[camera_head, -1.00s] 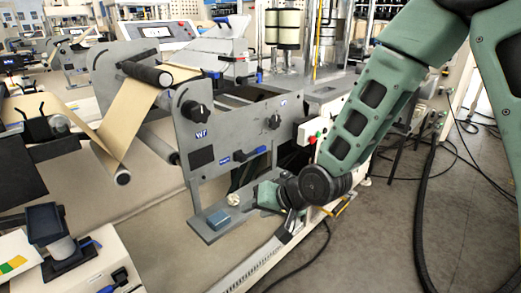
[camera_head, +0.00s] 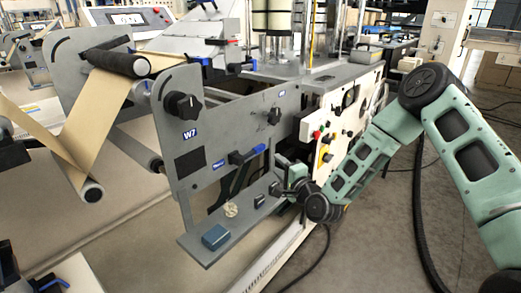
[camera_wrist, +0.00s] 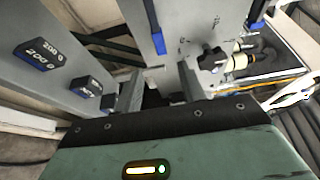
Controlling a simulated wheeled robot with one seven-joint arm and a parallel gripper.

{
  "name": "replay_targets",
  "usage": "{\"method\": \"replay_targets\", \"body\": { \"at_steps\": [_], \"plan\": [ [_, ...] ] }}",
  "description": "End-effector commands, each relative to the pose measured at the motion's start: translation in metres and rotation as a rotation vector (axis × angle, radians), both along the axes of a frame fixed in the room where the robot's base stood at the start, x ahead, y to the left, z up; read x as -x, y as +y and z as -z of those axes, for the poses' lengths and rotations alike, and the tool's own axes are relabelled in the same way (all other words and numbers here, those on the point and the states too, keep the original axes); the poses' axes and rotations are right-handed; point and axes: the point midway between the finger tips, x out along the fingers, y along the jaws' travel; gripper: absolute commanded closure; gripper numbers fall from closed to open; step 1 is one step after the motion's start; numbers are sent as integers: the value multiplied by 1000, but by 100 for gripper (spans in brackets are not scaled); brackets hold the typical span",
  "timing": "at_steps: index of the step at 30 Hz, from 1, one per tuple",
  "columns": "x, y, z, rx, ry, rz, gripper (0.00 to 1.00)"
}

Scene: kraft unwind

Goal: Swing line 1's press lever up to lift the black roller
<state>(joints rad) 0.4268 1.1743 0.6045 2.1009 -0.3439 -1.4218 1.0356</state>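A black roller (camera_head: 118,61) lies across the top of the grey machine frame, with the brown paper web passing it. A lever with a blue grip (camera_head: 247,155) sits on the frame's side plate. Two blue-tipped levers hang in the wrist view, one near the middle (camera_wrist: 156,38) and one at upper right (camera_wrist: 257,22). I cannot tell which is line 1's press lever. My gripper (camera_head: 280,190) is low beside the side plate, over the shelf's far end. In the wrist view its two fingers (camera_wrist: 158,88) stand apart, with no object visibly held.
The grey shelf (camera_head: 205,246) carries a blue block (camera_head: 215,237) and small dark weights; a block marked 200 g (camera_wrist: 38,55) shows in the wrist view. A black knob (camera_head: 183,105) sticks out of the side plate. A control panel (camera_head: 322,138) stands right of it.

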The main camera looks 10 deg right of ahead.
Motion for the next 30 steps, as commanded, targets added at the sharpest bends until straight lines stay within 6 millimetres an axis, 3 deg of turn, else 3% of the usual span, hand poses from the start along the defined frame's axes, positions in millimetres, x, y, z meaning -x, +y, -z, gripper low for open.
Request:
{"method": "replay_targets", "body": {
  "at_steps": [15,22,30],
  "plan": [
    [-101,25,0,1,0,0,60],
    [-121,30,0,0,1,-1,60],
    [-124,30,0,0,2,-1,60]
  ]
}}
